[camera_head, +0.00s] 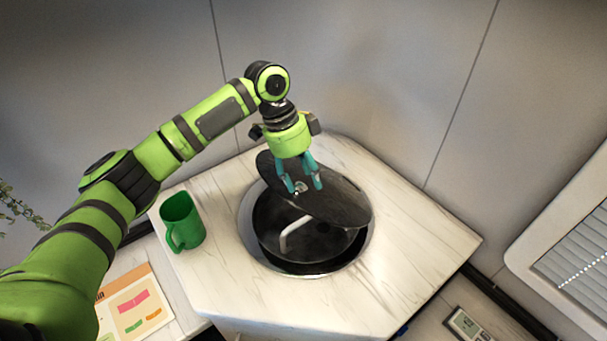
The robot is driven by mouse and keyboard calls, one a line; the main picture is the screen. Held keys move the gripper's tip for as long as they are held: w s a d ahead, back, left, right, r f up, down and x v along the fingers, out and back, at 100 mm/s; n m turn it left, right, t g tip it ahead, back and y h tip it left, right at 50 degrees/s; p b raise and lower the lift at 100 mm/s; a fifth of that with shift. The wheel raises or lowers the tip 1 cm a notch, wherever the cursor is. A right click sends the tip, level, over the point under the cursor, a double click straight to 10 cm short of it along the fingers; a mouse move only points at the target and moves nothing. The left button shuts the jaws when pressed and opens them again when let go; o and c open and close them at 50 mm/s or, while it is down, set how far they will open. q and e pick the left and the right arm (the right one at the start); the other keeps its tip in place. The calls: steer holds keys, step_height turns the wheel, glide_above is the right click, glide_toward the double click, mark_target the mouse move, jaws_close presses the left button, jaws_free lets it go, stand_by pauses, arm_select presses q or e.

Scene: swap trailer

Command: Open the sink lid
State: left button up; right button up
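The black round sink lid (340,203) is tilted up over the sink (290,252), and the dark basin shows beneath it. A pale bent faucet (291,229) shows inside the basin below the lid. My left gripper (304,187) points down at the lid's upper face, with its teal fingers on either side of a small light handle (300,187). The fingers look a little apart, and I cannot tell whether they grip the handle. My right gripper is not in view.
A green mug (181,222) stands on the marble-look counter (420,245), left of the sink. The grey wall (370,70) is close behind the counter. A window with blinds (580,250) is at the right. The counter right of the sink is clear.

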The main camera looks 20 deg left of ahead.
arm_select(q)
steer(key=v, duration=1.1)
steer(key=shift+r, duration=0.4)
steer(key=shift+a, duration=0.1)
